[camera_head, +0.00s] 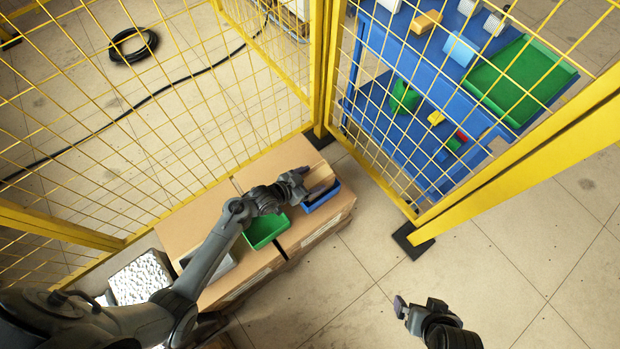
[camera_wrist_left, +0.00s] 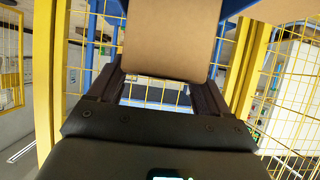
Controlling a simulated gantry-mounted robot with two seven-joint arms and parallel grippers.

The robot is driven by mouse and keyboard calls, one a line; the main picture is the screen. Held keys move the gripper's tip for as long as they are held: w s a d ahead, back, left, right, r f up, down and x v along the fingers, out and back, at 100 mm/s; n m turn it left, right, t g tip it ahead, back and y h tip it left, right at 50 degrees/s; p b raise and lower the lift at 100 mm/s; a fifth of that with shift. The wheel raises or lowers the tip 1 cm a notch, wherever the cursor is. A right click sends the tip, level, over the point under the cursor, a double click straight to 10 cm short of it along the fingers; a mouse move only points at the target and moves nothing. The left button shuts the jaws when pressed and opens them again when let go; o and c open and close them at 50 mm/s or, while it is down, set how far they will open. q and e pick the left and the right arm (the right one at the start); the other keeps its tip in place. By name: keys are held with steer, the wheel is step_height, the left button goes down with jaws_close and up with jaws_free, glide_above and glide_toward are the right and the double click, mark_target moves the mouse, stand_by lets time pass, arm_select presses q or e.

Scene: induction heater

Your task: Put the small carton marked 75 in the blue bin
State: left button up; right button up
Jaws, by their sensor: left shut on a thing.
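The small brown carton (camera_head: 321,177) is between the fingers of my left gripper (camera_head: 315,190), which is shut on it. In the left wrist view the carton (camera_wrist_left: 172,40) fills the space between the two dark fingers (camera_wrist_left: 160,88); no marking can be read on it. The blue bin (camera_head: 333,199) sits on the large cardboard boxes, right under or just beside the carton. The gripper and carton hide much of the bin, and I cannot tell the height between them. My right gripper (camera_head: 418,305) is over bare floor at the lower right, its fingers apart and empty.
A green bin (camera_head: 265,231) stands left of the blue bin on the cardboard boxes (camera_head: 190,215). Yellow mesh fence (camera_head: 322,70) rises close behind them. A blue table (camera_head: 410,60) with a green tray (camera_head: 520,80) is beyond the fence. The floor at the lower right is clear.

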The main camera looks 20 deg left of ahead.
arm_select(q)
steer(key=o, duration=1.7)
steer(key=shift+f, duration=0.1)
steer(key=shift+s+a+r, duration=0.15)
steer(key=shift+s+r, duration=0.05)
steer(key=shift+r, duration=0.05)
steer(key=shift+p+v, duration=2.4)
steer(key=shift+v, duration=2.7)
